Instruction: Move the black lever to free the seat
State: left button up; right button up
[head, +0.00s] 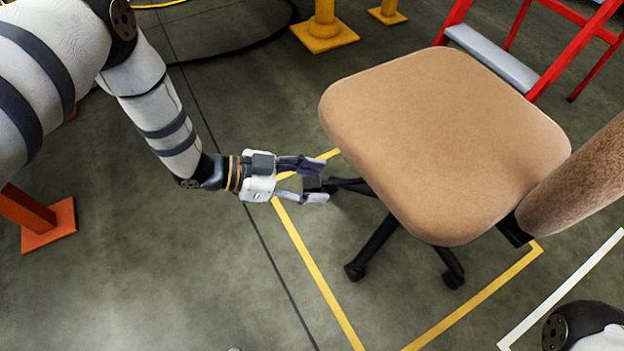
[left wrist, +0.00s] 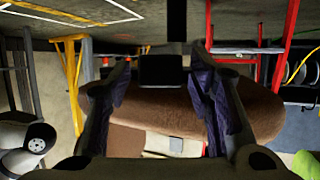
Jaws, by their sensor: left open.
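A swivel chair with a tan seat (head: 440,135) and a brown backrest (head: 582,180) stands on the floor. A small black lever (head: 312,184) sticks out from under the seat's left edge. My left gripper (head: 308,181) is open, with its fingertips on either side of the lever's end. In the left wrist view the black lever end (left wrist: 161,70) lies between the two open fingers (left wrist: 163,88), with gaps on both sides. The seat (left wrist: 180,108) is behind it there. The lever's inner end is hidden under the seat. My right gripper is out of view.
Yellow floor tape (head: 310,262) runs around the chair, and white tape (head: 560,290) lies at lower right. A red step ladder (head: 495,55) stands behind the chair. A yellow post (head: 325,30) and an orange stand (head: 48,225) are nearby. The floor at lower left is clear.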

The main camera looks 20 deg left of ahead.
pick_arm(q)
grip_shut()
jog(key=shift+s, duration=0.1)
jog(key=shift+s+d+r+n+p, duration=0.15)
jog(key=shift+s+d+n+p, duration=0.25)
jog(key=shift+p, duration=0.3)
jog(key=s+d+n+t+y+p, duration=0.5)
jog(key=s+d+n+y+p, duration=0.1)
jog(key=s+d+p, duration=0.1)
jog(key=shift+s+d+f+n+t+y, duration=0.2)
jog(key=shift+s+d+n+t+y, duration=0.15)
jog(key=shift+s+d, duration=0.45)
jog(key=c, duration=1.1)
grip_release()
jog(key=shift+s+d+f+n+y, duration=0.1)
jog(key=shift+d+n+y, duration=0.3)
jog(key=shift+d, duration=0.1)
jog(key=shift+s+d+f+n+y, duration=0.1)
jog(key=shift+d+n+y, duration=0.2)
jog(key=shift+d, duration=0.2)
jog(key=shift+c, duration=0.2)
jog(key=o, duration=1.1)
jog(key=shift+w+r, duration=0.15)
jog(key=shift+w, duration=0.05)
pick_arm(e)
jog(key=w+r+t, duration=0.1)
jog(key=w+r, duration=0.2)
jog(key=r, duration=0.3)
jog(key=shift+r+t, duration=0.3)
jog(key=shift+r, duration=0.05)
